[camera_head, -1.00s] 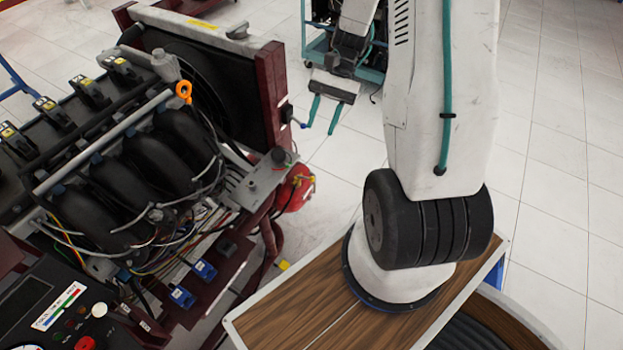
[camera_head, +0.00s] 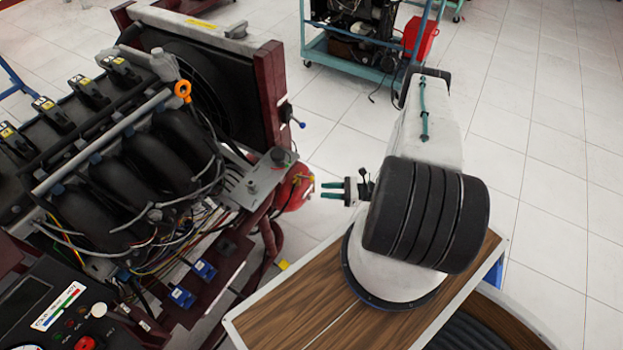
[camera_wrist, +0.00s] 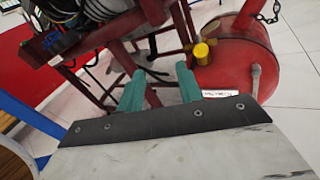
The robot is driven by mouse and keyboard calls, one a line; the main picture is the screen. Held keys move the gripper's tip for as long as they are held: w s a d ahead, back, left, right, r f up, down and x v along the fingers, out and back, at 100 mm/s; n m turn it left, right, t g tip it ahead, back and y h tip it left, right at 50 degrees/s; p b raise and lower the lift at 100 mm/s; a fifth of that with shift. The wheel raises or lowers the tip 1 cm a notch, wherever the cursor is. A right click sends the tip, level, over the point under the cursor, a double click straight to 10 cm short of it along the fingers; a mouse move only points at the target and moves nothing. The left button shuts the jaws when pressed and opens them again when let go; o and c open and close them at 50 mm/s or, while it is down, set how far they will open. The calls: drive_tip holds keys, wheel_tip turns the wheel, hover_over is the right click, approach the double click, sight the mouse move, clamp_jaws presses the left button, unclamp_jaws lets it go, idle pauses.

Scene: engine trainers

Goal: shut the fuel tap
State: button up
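A red tank (camera_wrist: 240,62) with a yellow tap-like fitting (camera_wrist: 201,50) on its near left side fills the upper right of the wrist view. My gripper (camera_head: 332,190) has teal fingers pointing left toward the tank. In the wrist view my gripper (camera_wrist: 160,82) is open and empty, its fingers spread, with the fitting ahead of and above the right finger, apart from it.
The engine trainer (camera_head: 130,170) stands at the left, with dark red frame bars (camera_wrist: 150,12) near the fingers and hanging wires. A blue-ended lever (camera_head: 298,123) sticks out of the radiator frame. A teal cart (camera_head: 345,70) stands behind. Bare floor lies to the right.

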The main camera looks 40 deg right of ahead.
sight(311, 178)
drive_tip(key=w+t, duration=0.1)
drive_tip(key=w, duration=0.2)
drive_tip(key=w+f+m+h, duration=0.1)
drive_tip(key=w, duration=0.2)
drive_tip(key=w+a+m+t+h, duration=0.1)
drive_tip(key=w, duration=0.2)
drive_tip(key=shift+f+t, duration=0.3)
drive_tip(key=shift+f, duration=0.05)
clamp_jaws()
